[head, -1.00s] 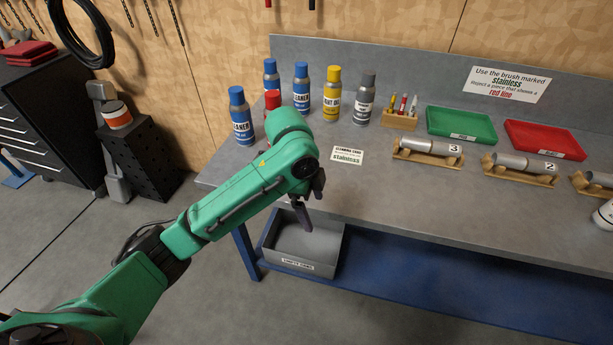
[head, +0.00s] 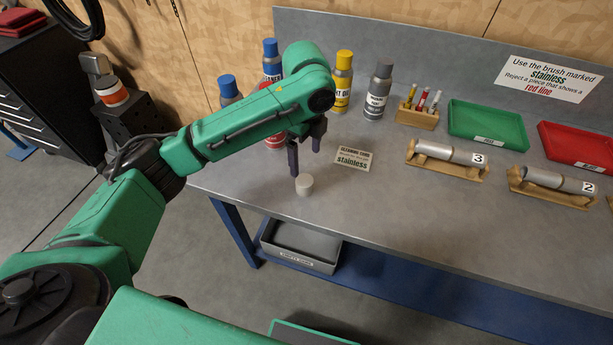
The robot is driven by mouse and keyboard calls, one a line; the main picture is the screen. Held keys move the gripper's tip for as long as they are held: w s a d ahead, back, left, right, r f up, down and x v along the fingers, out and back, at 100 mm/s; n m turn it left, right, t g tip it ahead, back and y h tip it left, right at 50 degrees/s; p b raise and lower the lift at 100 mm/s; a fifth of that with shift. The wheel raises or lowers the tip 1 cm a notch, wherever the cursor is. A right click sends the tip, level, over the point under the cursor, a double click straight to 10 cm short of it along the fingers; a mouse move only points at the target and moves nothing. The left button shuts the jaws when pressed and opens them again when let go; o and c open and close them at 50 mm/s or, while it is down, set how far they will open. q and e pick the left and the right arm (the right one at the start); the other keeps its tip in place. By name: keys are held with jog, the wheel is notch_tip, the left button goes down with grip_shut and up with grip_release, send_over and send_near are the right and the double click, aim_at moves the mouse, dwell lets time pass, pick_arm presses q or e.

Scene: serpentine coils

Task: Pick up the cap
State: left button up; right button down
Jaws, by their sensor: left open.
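A small pale grey round cap (head: 304,187) stands on the grey bench near its front left part, in the head view. My left gripper (head: 305,162) is open, its two dark fingers pointing down just above and behind the cap. Nothing shows between the fingers. My right gripper is not in view.
Behind my left arm stand several spray cans, including a yellow one (head: 342,82) and a grey one (head: 378,92). A small card (head: 353,160) lies right of the cap. A wooden marker holder (head: 417,116), green tray (head: 487,124) and red tray (head: 577,147) stand farther right. The front bench is clear.

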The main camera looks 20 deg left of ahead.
aim_at(305, 181)
pick_arm(q)
jog(key=f, duration=0.1)
jog(key=s+f, duration=0.1)
jog(key=f, duration=0.1)
jog(key=shift+f+p, duration=0.2)
jog(key=shift+p, duration=0.2)
jog(key=f, duration=0.2)
jog(key=f+p, duration=0.1)
jog(key=f, duration=0.1)
jog(key=w+f+p, duration=0.1)
jog(key=f, duration=0.1)
jog(key=shift+s+f, duration=0.1)
jog(key=shift+f, duration=0.2)
jog(key=shift+s, duration=0.1)
jog(key=c, duration=1.4)
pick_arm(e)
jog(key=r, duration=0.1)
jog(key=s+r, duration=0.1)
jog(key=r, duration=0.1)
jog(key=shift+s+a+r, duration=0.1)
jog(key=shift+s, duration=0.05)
